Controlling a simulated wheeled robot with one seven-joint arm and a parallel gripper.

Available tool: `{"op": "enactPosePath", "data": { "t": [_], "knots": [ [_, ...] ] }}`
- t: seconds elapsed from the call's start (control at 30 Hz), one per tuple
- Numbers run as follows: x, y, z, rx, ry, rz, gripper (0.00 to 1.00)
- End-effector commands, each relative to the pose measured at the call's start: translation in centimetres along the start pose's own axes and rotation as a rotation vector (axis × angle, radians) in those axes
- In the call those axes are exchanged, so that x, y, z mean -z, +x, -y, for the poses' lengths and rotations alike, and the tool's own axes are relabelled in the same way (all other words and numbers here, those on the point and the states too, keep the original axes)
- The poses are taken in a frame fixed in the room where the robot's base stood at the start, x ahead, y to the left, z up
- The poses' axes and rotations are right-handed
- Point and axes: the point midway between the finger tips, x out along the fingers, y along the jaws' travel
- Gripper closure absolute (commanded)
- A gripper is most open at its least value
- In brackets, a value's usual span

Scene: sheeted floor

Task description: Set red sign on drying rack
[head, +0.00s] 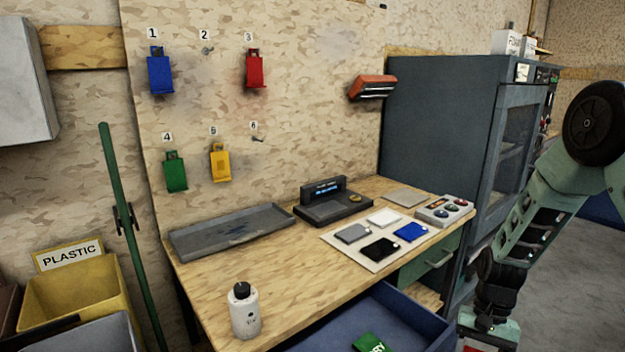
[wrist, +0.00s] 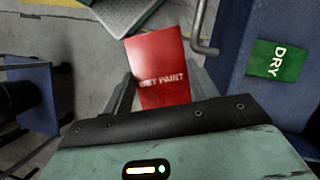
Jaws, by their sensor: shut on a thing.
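The red sign (wrist: 157,58) reads "WET PAINT" in the wrist view. My gripper (wrist: 166,92) is shut on it, with a dark finger at each side of its lower part. In the head view my gripper (head: 488,338) is low at the bottom right, with a sliver of the red sign (head: 469,347) at the picture's edge. I cannot pick out a drying rack with certainty in either view. A green sign reading "DRY" (wrist: 278,61) lies on a blue surface (wrist: 235,85) right of my gripper in the wrist view.
The workbench (head: 210,281) holds a grey tray (head: 180,241), a white bottle (head: 244,312) and several small cards. A blue tray or drawer (head: 425,325) juts out in front of it, with the green sign (head: 369,342) inside. A dark cabinet (head: 435,115) stands behind. Grey floor is open at right.

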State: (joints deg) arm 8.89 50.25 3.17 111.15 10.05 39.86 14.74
Motion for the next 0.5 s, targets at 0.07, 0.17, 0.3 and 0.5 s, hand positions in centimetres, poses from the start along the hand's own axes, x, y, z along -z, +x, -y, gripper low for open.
{"op": "enactPosePath", "data": {
  "t": [0.07,0.17,0.3,0.5],
  "knots": [
    [-0.2,0.8,0.3,-0.056,-0.131,0.002,0.64],
    [-0.3,1.5,0.4,-0.117,-0.278,0.001,0.64],
    [-0.4,2.4,0.7,-0.191,-0.456,0.0,0.64],
    [-0.4,2.5,0.5,-0.201,-0.489,0.004,0.64]
  ]
}}
